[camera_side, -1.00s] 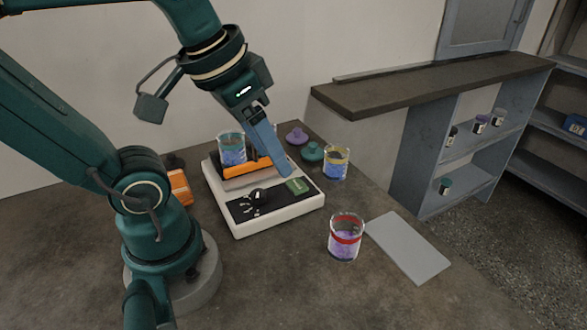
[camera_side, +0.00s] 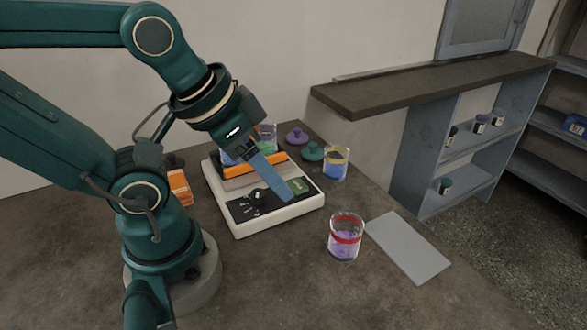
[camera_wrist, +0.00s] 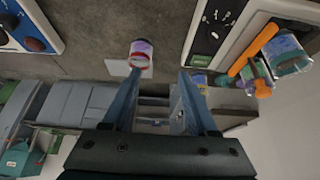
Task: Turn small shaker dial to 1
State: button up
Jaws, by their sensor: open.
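A white shaker (camera_side: 280,225) stands on the bench in the side view. Its black front panel carries a black dial (camera_side: 258,195), white marks and a green display (camera_side: 298,186). The dial's setting is too small to read. My gripper (camera_side: 287,196) is open and empty, its fingers over the panel to the right of the dial, near the display. In the wrist view my gripper (camera_wrist: 160,72) has its fingers well apart with nothing between them. The shaker (camera_wrist: 229,46) shows there at upper right, with its dial (camera_wrist: 213,31).
Beakers stand on the shaker behind an orange bar (camera_side: 262,164). A red-banded beaker (camera_side: 345,238) and a grey plate (camera_side: 408,246) lie to the right. A yellow-banded beaker (camera_side: 336,164) stands behind. The wrist view shows another device with a red knob (camera_wrist: 35,44) at upper left.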

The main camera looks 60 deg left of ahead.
jog(key=shift+o, duration=0.7)
